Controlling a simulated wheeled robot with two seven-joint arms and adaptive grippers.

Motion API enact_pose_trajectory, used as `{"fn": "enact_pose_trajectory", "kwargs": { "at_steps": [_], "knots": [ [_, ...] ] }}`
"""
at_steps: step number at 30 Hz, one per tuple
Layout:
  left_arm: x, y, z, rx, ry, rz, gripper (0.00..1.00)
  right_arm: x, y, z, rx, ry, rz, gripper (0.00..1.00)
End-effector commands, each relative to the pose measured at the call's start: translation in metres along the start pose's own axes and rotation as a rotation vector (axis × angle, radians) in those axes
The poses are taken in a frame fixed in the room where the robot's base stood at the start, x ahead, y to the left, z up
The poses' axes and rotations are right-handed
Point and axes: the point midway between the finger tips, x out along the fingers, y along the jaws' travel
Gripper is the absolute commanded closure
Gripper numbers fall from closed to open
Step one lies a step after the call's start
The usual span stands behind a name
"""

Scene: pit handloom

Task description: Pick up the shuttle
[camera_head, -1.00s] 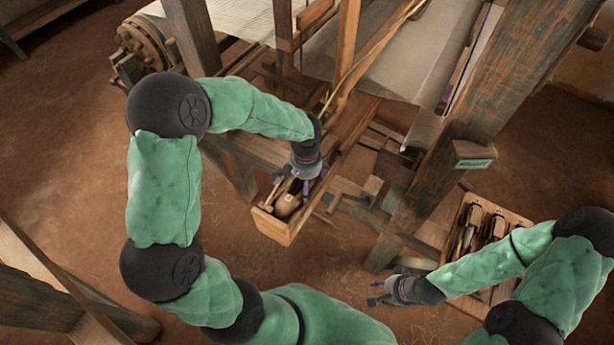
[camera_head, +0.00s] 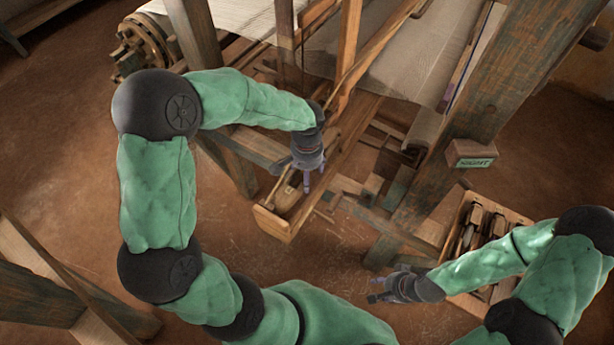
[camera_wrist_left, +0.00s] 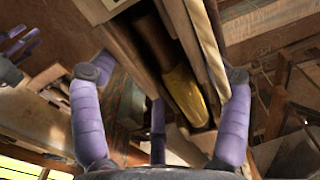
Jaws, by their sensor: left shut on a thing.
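The shuttle (camera_wrist_left: 184,92) shows in the left wrist view as a yellowish-brown, rounded piece inside a narrow wooden trough. In the head view the trough's open box end (camera_head: 273,224) sticks out toward me, and a brown piece in it is partly covered. My left gripper (camera_head: 307,186) is over this box, its purple fingers pointing down. In the left wrist view its fingers stand on either side of the trough and the shuttle; the contact itself is hidden. My right gripper (camera_head: 374,289) is away from the box, at lower right, its fingers apart and empty.
A wooden tray (camera_head: 516,217) with several tools stands at right, beside my right arm. Pale cloth (camera_head: 385,52) stretches across the loom. Bare floor (camera_head: 320,262) lies in front of the box.

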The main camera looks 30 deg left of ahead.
Motion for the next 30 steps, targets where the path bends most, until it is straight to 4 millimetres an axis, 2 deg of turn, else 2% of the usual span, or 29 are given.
{"fn": "enact_pose_trajectory", "kwargs": {
  "at_steps": [11,15,21,30],
  "knots": [
    [-0.064,0.053,-0.019,0.006,0.007,0.0,0.67,-0.003,-0.001,0.0,0.0,0.0,0.0,0.6],
    [-0.075,0.086,-0.029,0.007,0.003,0.0,0.67,-0.002,-0.001,0.0,0.0,0.0,0.0,0.6],
    [-0.09,0.116,-0.039,0.003,0.004,0.001,0.67,-0.002,-0.001,0.0,0.0,0.0,0.0,0.6],
    [-0.098,0.133,-0.044,0.0,0.002,0.001,0.68,-0.002,-0.001,0.0,0.0,0.0,0.0,0.6]
  ]
}}
